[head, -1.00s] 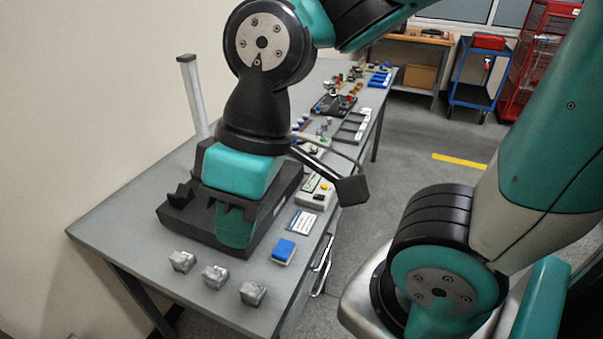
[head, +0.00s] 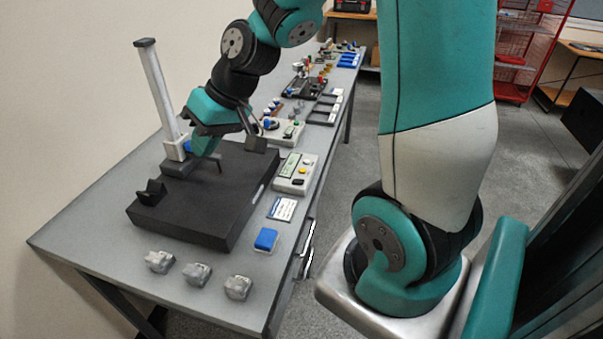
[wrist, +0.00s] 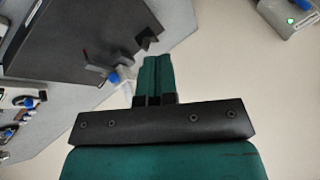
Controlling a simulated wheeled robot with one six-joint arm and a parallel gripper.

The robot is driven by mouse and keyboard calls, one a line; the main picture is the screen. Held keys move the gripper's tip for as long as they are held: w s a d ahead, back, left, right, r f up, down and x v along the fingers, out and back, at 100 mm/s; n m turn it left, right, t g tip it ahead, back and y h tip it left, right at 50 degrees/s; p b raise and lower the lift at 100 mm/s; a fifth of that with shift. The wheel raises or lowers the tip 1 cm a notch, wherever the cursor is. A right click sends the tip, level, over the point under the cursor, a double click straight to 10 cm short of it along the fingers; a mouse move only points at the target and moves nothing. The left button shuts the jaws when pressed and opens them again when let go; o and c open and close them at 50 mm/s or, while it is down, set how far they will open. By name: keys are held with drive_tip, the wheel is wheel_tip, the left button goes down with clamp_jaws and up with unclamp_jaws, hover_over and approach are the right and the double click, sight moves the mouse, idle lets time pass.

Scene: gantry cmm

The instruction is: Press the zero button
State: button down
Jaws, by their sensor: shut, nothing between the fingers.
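A light grey control box (head: 297,172) with a green display, a yellow button (head: 305,169) and a dark button (head: 298,182) stands right of the black slab. I cannot read which button is the zero button. My gripper (head: 207,146) is over the back of the slab, near the upright column, left of both boxes. In the wrist view its teal fingers (wrist: 155,75) are together and empty. No zero button can be made out in the wrist view.
The black slab (head: 200,205) carries a small V-block (head: 152,193). A tall pale column (head: 160,95) stands at its back left. Fixtures crowd the bench behind.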

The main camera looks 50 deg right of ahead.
drive_tip(key=w+d+f+m+t+h, duration=0.1)
drive_tip(key=w+d+f+m+t, duration=0.2)
drive_tip(key=d, duration=0.5)
drive_tip(key=w+d+f+m+h, duration=0.1)
drive_tip(key=w+d+f+m, duration=0.1)
drive_tip(key=d+f, duration=0.5)
drive_tip(key=m+t+h+b, duration=0.2)
drive_tip(key=m+h, duration=0.1)
drive_tip(key=m, duration=0.2)
hover_over(305, 169)
wheel_tip(305, 169, down, 4)
drive_tip(key=shift+a, duration=0.1)
drive_tip(key=shift+f, duration=0.2)
wheel_tip(305, 169, down, 9)
drive_tip(key=b, duration=0.6)
drive_tip(key=shift+r, duration=0.2)
drive_tip(key=shift+f+b, duration=0.35)
drive_tip(key=shift+b, duration=0.15)
